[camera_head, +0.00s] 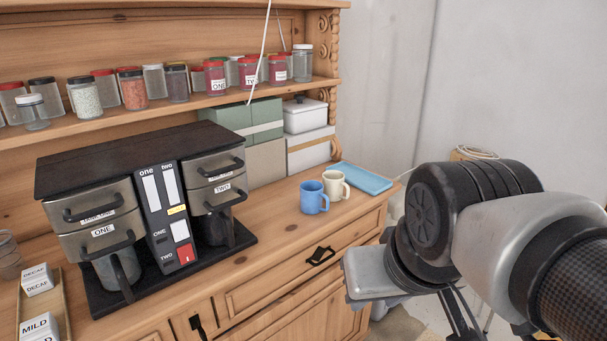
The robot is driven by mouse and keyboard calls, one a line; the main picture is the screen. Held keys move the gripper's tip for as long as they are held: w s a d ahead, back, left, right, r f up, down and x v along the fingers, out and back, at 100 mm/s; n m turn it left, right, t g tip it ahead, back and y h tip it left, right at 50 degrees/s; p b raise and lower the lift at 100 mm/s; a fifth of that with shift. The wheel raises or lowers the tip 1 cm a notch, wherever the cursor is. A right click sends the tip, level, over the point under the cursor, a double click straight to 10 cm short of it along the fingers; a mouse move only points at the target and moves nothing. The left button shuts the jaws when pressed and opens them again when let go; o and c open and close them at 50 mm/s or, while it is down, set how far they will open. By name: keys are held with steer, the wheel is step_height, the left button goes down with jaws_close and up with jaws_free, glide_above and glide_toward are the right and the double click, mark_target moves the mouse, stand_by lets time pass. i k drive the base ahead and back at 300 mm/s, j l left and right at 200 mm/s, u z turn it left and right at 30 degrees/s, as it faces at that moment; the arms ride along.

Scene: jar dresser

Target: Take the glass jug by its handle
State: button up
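A glass jug (105,271) with a dark handle stands in the left bay of the coffee machine (158,215), under the label ONE. A second, darker jug (211,230) with a dark handle stands in the right bay, under the label TWO. My gripper (462,318) hangs below the wrist at the lower right, beyond the dresser's front and well apart from both jugs. Only dark thin parts of it show, cut by the bottom edge. Whether it is open or shut is unclear.
A blue mug (313,198) and a cream mug (335,186) stand right of the machine, before a blue tray (367,179). A wooden tray (58,300) with small boxes lies at lower left. Jars line the shelf (180,104) above. Bare wood lies between machine and mugs.

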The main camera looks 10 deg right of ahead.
mark_target(119, 269)
steer(key=u, duration=1.45)
steer(key=i+j+u, duration=0.2)
steer(key=u, duration=0.15)
steer(key=i+j+u, duration=0.1)
steer(key=i+u, duration=0.15)
steer(key=u, duration=0.15)
